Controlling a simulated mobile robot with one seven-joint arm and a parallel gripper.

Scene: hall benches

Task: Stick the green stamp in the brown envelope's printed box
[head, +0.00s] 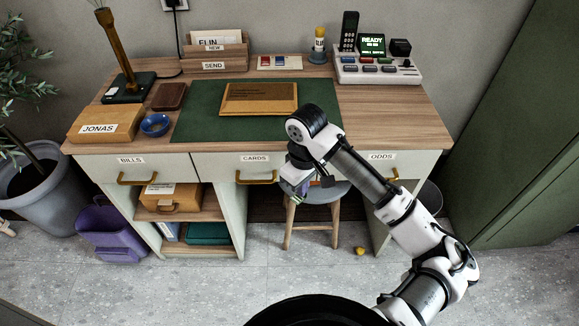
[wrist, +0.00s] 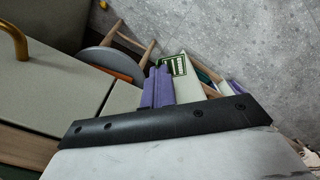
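The brown envelope (head: 258,98) lies flat on the green desk mat (head: 205,122). Its printed box is too small to make out in the head view. My gripper (head: 296,196) hangs in front of the desk, above the stool and below the desktop, well short of the envelope. In the wrist view, a small green-bordered stamp (wrist: 173,66) shows at the fingertips, beside a purple finger pad (wrist: 156,86). The gripper appears shut on it, though the far contact is partly hidden. A pale card (head: 279,62) with red and blue pieces lies behind the mat.
A stool (head: 318,194) stands under the desk front. A blue bowl (head: 155,125), a JONAS parcel (head: 106,125) and a lamp (head: 122,70) stand left of the mat. A console (head: 376,68) stands at back right. The desktop right of the mat is clear.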

